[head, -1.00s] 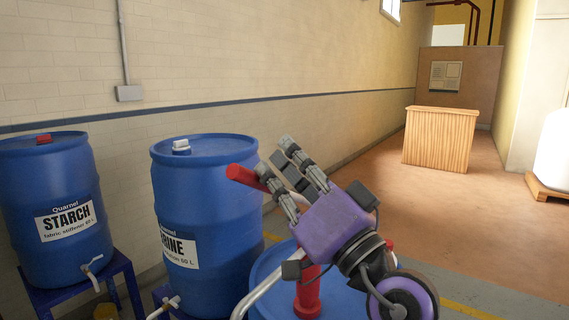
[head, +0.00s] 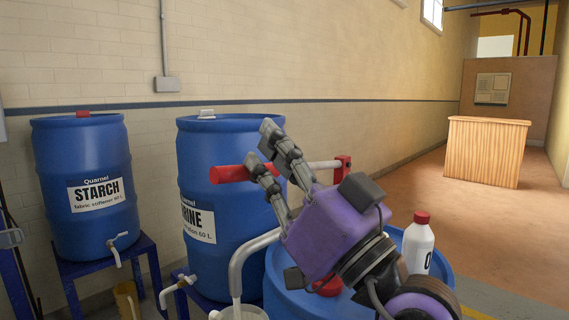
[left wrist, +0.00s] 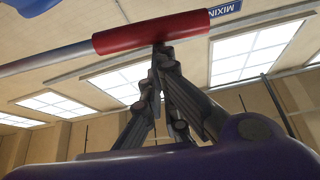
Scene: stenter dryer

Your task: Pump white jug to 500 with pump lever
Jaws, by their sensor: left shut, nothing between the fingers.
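The pump lever has a red grip (head: 230,173) and a grey bar running right to a red bracket (head: 343,166). It lies roughly level above a blue drum (head: 289,288). A grey bent spout (head: 238,265) points down into a white jug (head: 239,314), of which only the top shows at the bottom edge; its level cannot be read. My left gripper (head: 262,148) is shut and empty at the lever. In the left wrist view its fingertips (left wrist: 161,49) meet at the underside of the red grip (left wrist: 150,32); contact is not certain. My right gripper is out of view.
Blue STARCH (head: 84,160) and second (head: 205,150) drums stand on blue stands at the left, with white taps. A white bottle with a red cap (head: 418,244) stands at right. A wooden box (head: 485,150) stands farther back; the floor before it is clear.

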